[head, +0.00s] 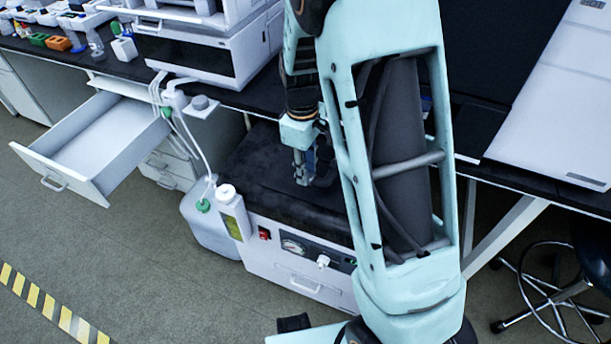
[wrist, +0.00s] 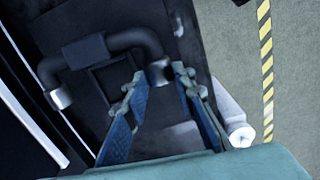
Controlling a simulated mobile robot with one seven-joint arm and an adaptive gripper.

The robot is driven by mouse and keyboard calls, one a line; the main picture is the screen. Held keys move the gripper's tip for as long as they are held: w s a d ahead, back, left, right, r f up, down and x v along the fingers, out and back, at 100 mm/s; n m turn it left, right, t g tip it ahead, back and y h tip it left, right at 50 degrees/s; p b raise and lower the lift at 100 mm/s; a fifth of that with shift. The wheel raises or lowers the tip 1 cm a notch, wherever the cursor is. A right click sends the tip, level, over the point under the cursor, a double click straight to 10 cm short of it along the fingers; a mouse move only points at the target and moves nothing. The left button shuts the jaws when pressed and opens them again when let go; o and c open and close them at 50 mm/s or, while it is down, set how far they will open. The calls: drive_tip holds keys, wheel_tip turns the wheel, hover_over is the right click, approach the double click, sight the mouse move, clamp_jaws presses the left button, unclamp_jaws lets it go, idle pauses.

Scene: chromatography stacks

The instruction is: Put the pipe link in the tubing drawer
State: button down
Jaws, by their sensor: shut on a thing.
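The pipe link (wrist: 120,40) is a dark U-shaped tube with bright metal ends, seen in the wrist view. My gripper (wrist: 160,80) is shut on it near its right metal end, with one blue finger on each side. In the head view my gripper (head: 303,172) points down close above the black top of a pump unit. The link is dark there and hard to make out beside the fingers; I cannot tell whether it still touches the surface. The tubing drawer (head: 77,178) is pulled out at the left, and its visible inside looks empty.
The pump unit (head: 290,268) with gauge and red switch stands under the bench. A plastic jug (head: 205,225), a small bottle (head: 233,212) and hanging white tubes (head: 190,135) stand between it and the drawer. The bench (head: 115,64) overhangs the back. Floor at front left is clear.

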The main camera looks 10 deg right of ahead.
drive_tip(key=shift+w+f+b, duration=0.15)
drive_tip(key=shift+f+b, duration=0.15)
drive_tip(key=shift+f, duration=1.4)
drive_tip(key=shift+f, duration=0.15)
drive_tip(key=c, duration=1.6)
unclamp_jaws()
